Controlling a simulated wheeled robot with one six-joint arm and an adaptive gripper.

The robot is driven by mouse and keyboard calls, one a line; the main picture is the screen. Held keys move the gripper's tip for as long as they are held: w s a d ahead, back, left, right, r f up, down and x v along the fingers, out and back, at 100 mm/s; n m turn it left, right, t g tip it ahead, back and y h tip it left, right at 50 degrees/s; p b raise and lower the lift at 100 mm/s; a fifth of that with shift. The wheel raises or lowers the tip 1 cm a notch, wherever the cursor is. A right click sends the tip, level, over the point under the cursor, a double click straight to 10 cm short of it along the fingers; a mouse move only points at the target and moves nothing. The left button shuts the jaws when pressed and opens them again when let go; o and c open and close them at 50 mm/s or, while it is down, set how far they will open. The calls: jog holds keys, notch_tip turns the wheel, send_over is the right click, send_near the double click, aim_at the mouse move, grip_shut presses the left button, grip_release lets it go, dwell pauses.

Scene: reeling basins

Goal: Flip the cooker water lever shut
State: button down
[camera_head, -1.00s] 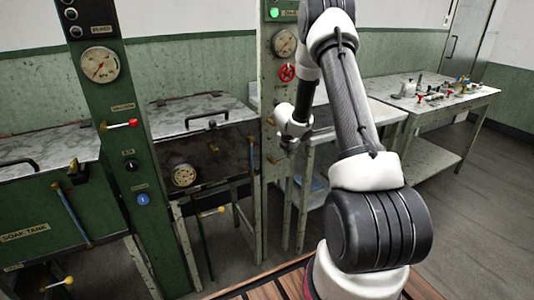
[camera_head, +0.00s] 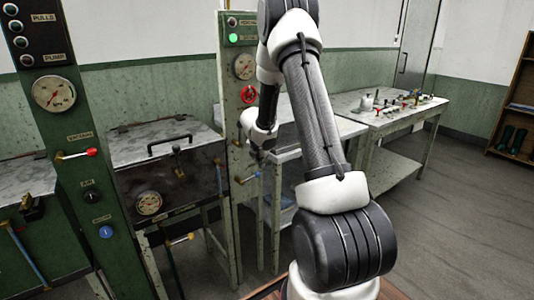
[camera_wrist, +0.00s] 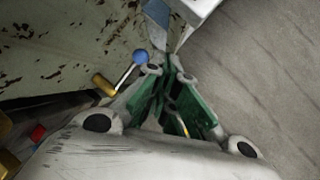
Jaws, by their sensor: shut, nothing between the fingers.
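A short lever with a blue ball knob (camera_head: 258,174) sticks out to the right from a brass hub on the green post (camera_head: 233,215); I take it as the cooker water lever. In the wrist view the blue knob (camera_wrist: 139,57) and its brass hub (camera_wrist: 103,84) are just left of my gripper (camera_wrist: 165,72). The green fingers are shut and empty. The knob looks close to the fingers; I cannot tell if they touch. In the head view my gripper (camera_head: 257,153) is small, just above the knob.
A red handwheel (camera_head: 249,95) and a gauge (camera_head: 244,66) are higher on the same post. A marble-topped basin (camera_head: 165,140) stands to its left. A table with small fittings (camera_head: 390,108) stands at the right. Open floor (camera_head: 460,220) lies at right.

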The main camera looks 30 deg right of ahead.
jog(key=r, duration=0.1)
jog(key=s+d+r, duration=0.1)
jog(key=r, duration=0.1)
jog(key=s+d+r, duration=0.1)
jog(key=r, duration=0.1)
jog(key=shift+r, duration=0.15)
dwell(0.4)
